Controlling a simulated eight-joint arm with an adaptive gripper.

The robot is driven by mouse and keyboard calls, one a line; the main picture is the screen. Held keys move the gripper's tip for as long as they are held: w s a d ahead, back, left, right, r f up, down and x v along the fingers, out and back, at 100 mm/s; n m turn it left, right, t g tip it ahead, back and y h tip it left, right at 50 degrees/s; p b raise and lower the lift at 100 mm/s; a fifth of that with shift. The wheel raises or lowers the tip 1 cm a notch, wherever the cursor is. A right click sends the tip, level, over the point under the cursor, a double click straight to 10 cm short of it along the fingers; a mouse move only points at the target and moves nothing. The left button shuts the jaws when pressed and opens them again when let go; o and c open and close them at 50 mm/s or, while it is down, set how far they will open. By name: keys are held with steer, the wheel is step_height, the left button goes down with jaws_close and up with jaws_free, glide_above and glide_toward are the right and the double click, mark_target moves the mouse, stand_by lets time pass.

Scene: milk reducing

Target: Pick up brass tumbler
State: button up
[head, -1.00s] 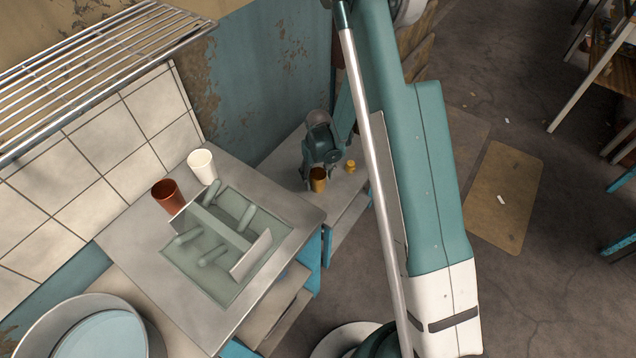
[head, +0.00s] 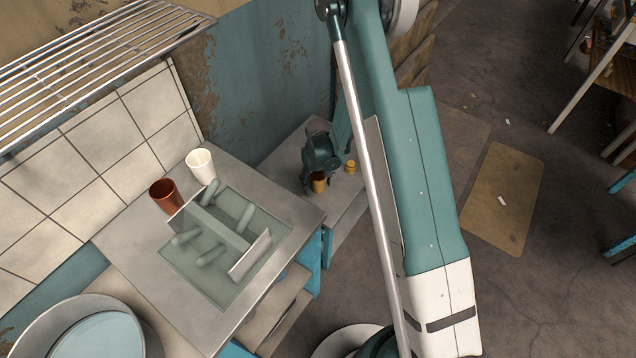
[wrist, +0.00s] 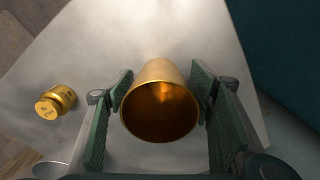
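The brass tumbler (wrist: 160,103) stands in the middle of the wrist view with its open mouth toward the camera. My gripper (wrist: 161,95) has one green finger on each side of it, the tumbler lying between them. The fingers are spread; small gaps seem to show beside the tumbler. In the head view the brass tumbler (head: 319,184) shows on the far grey counter, its upper part covered by my gripper (head: 318,172).
A small brass weight (wrist: 56,101) stands left of the tumbler in the wrist view. On the nearer counter are a copper tumbler (head: 165,196), a white cup (head: 201,165) and a green rack (head: 215,245). A metal shelf (head: 95,65) hangs at upper left.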

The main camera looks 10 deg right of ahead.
steer(key=c, duration=0.9)
steer(key=shift+r, duration=0.1)
steer(key=shift+r+p, duration=1.3)
steer(key=shift+r, duration=3.6)
